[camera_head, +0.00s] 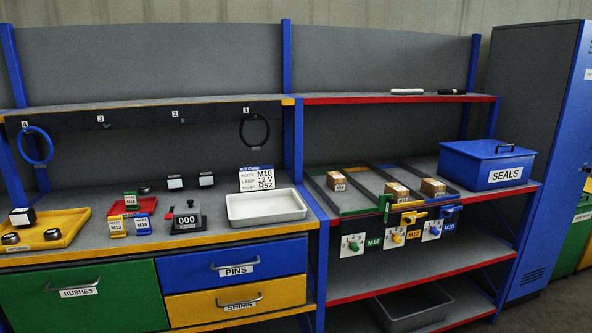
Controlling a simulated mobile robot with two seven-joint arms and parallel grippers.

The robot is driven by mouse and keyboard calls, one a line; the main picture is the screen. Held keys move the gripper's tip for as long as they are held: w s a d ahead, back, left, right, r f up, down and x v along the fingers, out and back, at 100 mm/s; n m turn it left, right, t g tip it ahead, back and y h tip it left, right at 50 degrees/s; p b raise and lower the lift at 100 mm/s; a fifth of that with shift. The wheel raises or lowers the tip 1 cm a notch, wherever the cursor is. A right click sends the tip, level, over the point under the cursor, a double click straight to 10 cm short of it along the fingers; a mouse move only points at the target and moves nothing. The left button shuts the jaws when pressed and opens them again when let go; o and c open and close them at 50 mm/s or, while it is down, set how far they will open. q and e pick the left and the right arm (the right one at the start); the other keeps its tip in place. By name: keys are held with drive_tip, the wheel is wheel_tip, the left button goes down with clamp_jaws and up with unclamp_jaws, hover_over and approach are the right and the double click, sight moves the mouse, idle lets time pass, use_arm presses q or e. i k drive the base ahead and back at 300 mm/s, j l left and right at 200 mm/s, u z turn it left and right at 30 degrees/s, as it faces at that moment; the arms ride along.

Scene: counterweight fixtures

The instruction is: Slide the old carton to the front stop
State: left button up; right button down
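Three small brown cartons with white labels sit in sloped lanes on the right-hand shelf: a left carton (337,180), a middle carton (396,191) and a right carton (432,187). The left carton is farther back from the front edge than the middle one. The label print is too small to read, so I cannot tell which carton is the old one. At the lane fronts are a green piece (385,204), a yellow piece (412,217) and a blue piece (448,211). Neither of my grippers is in view.
A blue SEALS box (487,165) stands right of the lanes. White dial plates (353,244) hang below the shelf front. A white tray (266,207) and a black counter (186,219) stand on the left bench. A grey bin (411,308) sits low.

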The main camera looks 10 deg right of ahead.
sight(335, 180)
drive_tip(key=i+l+u, duration=0.3)
drive_tip(key=i, duration=0.15)
drive_tip(key=i+l+u, duration=0.55)
drive_tip(key=l, duration=0.2)
drive_tip(key=i+l+u, duration=0.1)
drive_tip(key=l+u, duration=0.15)
drive_tip(key=l, duration=0.15)
